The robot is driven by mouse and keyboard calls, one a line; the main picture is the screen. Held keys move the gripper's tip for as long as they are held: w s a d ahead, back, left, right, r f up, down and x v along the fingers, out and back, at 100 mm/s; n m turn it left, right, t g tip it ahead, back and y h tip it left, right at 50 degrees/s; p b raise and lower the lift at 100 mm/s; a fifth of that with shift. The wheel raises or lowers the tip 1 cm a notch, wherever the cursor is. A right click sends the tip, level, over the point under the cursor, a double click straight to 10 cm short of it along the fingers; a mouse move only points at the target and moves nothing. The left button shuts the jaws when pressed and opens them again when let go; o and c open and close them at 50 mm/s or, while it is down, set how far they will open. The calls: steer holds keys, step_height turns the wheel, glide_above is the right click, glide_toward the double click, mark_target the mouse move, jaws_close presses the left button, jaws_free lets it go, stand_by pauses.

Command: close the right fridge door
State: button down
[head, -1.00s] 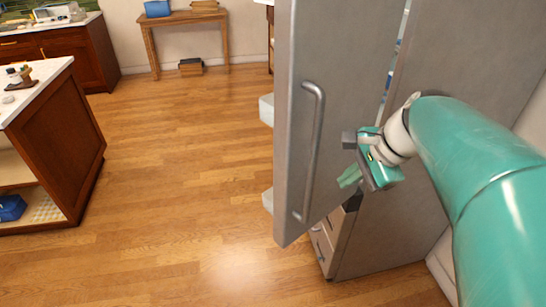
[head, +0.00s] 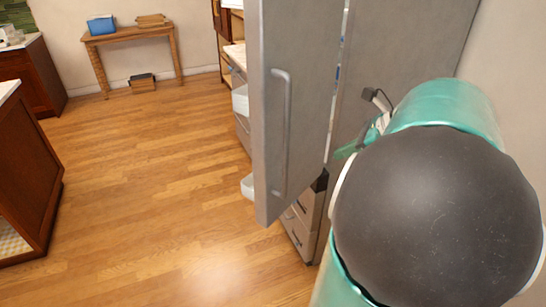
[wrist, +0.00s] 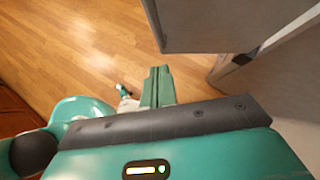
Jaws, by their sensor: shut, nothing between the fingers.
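The grey fridge door (head: 305,80) with its long vertical handle (head: 283,130) stands open in the head view. A gap shows between it and the grey fridge body (head: 392,45). My gripper (head: 345,150) is right of the door, on the side facing the fridge body, and is largely hidden behind my arm. In the wrist view my gripper (wrist: 157,78) has its two green fingers together and empty. The lower part of the door (wrist: 215,28) is ahead and to the right of the fingertips there. I cannot tell whether the gripper touches the door.
Drawers (head: 300,225) show below the door. A white bin (head: 248,187) projects left of the door. A wooden table (head: 130,38) stands at the back, and a brown cabinet (head: 30,180) is at the left. The wooden floor (head: 150,170) between them is clear.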

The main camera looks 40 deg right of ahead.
steer(key=w+r+x, duration=0.2)
steer(key=x, duration=1)
steer(key=shift+w+a+f, duration=0.2)
steer(key=shift+a, duration=0.2)
